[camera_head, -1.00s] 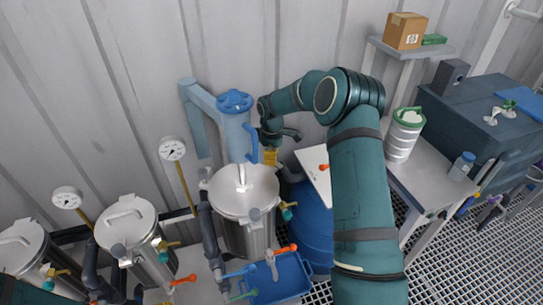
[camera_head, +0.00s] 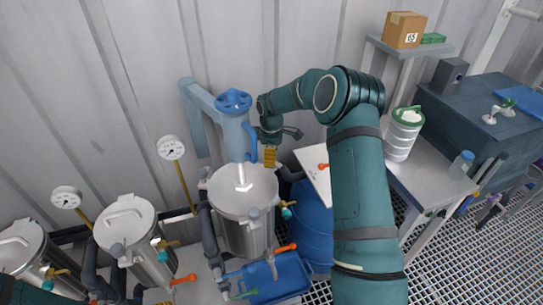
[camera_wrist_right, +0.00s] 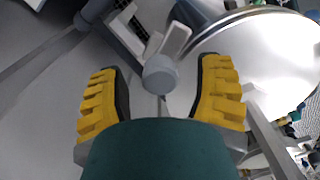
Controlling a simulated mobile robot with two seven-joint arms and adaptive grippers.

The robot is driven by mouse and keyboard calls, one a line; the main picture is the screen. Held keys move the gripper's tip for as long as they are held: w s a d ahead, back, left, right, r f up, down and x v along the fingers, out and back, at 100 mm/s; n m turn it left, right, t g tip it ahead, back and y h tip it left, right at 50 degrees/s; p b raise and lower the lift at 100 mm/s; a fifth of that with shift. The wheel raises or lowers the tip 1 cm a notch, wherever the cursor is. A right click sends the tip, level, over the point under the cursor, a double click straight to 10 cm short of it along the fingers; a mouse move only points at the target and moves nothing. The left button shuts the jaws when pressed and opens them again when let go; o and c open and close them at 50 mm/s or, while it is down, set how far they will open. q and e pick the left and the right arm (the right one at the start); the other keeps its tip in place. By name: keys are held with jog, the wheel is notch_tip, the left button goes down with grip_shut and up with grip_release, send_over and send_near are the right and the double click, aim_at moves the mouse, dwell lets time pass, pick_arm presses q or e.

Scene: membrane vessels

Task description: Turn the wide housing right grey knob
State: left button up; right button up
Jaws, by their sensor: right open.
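The wide steel housing (camera_head: 243,225) with a round lid (camera_head: 240,190) stands in the middle of the head view. A grey knob (camera_wrist_right: 160,75) with a flat light lever shows in the right wrist view, beside a large bright round lid (camera_wrist_right: 265,65). My right gripper (camera_head: 270,158) points down near the blue housing, above the back right of the steel lid. In the wrist view its yellow fingers (camera_wrist_right: 162,95) are open, and the knob appears between them. I cannot tell whether they touch it. My left gripper is out of view.
A blue housing (camera_head: 236,135) with a blue cap stands close behind the lid. Smaller steel vessels (camera_head: 130,230) and gauges (camera_head: 171,148) are at the left.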

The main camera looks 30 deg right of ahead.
notch_tip(320, 180, up, 12)
jog(key=shift+f, duration=0.2)
